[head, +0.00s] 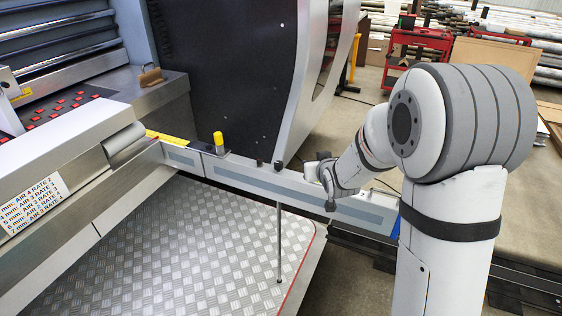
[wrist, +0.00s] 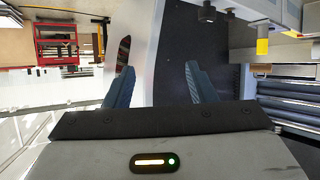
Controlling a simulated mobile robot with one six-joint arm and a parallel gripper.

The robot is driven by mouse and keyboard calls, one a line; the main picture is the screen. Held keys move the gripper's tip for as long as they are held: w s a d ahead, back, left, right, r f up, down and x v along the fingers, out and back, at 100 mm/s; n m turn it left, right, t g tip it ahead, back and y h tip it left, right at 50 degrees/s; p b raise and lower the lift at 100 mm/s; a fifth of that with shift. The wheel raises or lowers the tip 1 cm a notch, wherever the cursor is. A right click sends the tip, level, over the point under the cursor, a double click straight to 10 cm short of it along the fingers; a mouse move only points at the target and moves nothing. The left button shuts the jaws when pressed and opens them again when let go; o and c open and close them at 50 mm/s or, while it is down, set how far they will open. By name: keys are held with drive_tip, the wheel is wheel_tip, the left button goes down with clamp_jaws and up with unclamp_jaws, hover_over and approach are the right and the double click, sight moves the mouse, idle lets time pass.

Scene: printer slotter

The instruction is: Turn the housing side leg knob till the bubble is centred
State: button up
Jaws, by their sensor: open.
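A small black knob (head: 278,165) tops a thin upright rod (head: 279,230) beside the long grey beam in the head view. The rod runs down to a small foot on the checkered metal plate. A second dark knob (head: 259,162) is just left of it. My gripper (head: 325,182) is at the beam, right of the knobs and apart from them. In the wrist view my gripper (wrist: 159,68) is open, with nothing between its two fingers. A small dark knob (wrist: 207,13) shows at the top there; I cannot tell which one. I cannot make out a bubble level in either view.
The grey beam (head: 250,178) crosses toward my arm. A yellow-capped post (head: 218,140) stands behind it, also in the wrist view (wrist: 262,47). The dark machine housing (head: 225,70) rises behind. The checkered plate (head: 190,250) is clear. A red cart (head: 415,50) stands far back.

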sight(280, 166)
drive_tip(key=w+a+f+t+y+b, duration=0.1)
drive_tip(key=w+a+f, duration=0.1)
drive_tip(key=a+f, duration=0.1)
drive_tip(key=w+a+f+n+t+y+b, duration=0.1)
drive_tip(key=a+f+y, duration=0.1)
drive_tip(key=a+f, duration=0.1)
drive_tip(key=w+a+f+n+t+y+b, duration=0.1)
drive_tip(key=w+a+f+y, duration=0.1)
drive_tip(key=a+f, duration=0.1)
drive_tip(key=shift+w+f+t, duration=0.35)
drive_tip(key=shift+f+t, duration=0.05)
drive_tip(key=shift+f, duration=0.25)
drive_tip(key=x, duration=0.7)
drive_tip(key=shift+w+a, duration=0.1)
drive_tip(key=shift+w, duration=0.25)
drive_tip(key=c, duration=0.9)
drive_tip(key=shift+c, duration=0.3)
